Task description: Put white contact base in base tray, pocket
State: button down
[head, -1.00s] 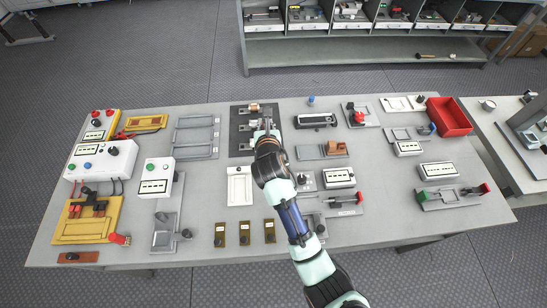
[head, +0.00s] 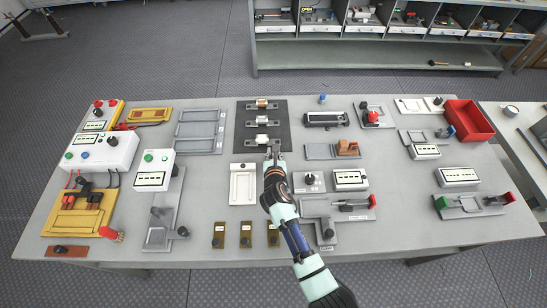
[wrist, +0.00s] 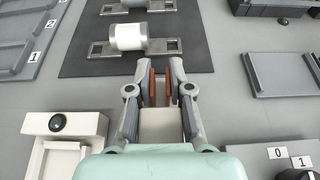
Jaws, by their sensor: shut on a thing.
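My gripper (head: 273,147) is just in front of the dark mat's front edge. In the wrist view its two fingers (wrist: 161,85) have orange-brown inner faces with a narrow gap between them. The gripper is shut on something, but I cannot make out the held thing. Three metal bases with cylinders sit on the mat (head: 242,142). The front base (head: 262,139) has a white cylinder; it also shows in the wrist view (wrist: 128,38). The middle base (head: 262,121) carries a whitish cylinder, the back one (head: 262,104) a copper-coloured one. A grey tray with numbered sections (head: 219,131) lies left of the mat.
A white tray (head: 243,183) lies left of my gripper. A box with a black knob (head: 309,181) and a grey plate with a brown block (head: 347,148) are on the right. Bare table separates these things. A red bin (head: 470,120) stands far right.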

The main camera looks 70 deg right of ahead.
jog(key=shift+f, duration=0.6)
jog(key=shift+r, duration=0.15)
jog(key=c, duration=1.1)
grip_release()
jog(key=shift+o, duration=0.2)
jog(key=p+v, duration=0.4)
jog(key=v, duration=0.8)
